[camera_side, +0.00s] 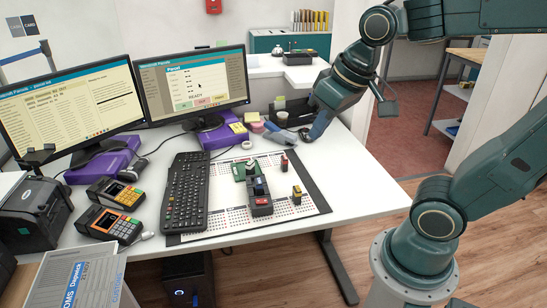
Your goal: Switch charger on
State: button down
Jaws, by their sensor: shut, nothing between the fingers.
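A small dark device (260,198) with a red part on it stands on the white printed mat (215,218) on the desk. It may be the charger; its switch is too small to make out. A green board-like piece (240,171) with a pale round knob beside it sits just behind the device. My gripper (306,136) is shut and empty, low over the back right of the desk, behind and to the right of the device and apart from it.
Small upright blocks (297,195) stand on the mat's right part. A black keyboard (186,192) lies left of the mat, with two card terminals (110,223) farther left. Monitors (193,88) and a dark tray (290,112) stand behind. The mat's front right is clear.

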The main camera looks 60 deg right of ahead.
jog(key=w+d+f+m+g, duration=0.1)
jog(key=w+d+f+m, duration=0.15)
jog(key=w, duration=0.55)
jog(key=m+g, duration=0.4)
jog(key=m, duration=0.1)
send_over(256, 201)
notch_tip(256, 201, down, 23)
jog(key=shift+f, duration=0.3)
jog(key=shift+f, duration=0.1)
jog(key=shift+f, duration=3.35)
jog(key=shift+f, duration=0.7)
jog(key=shift+r, duration=0.5)
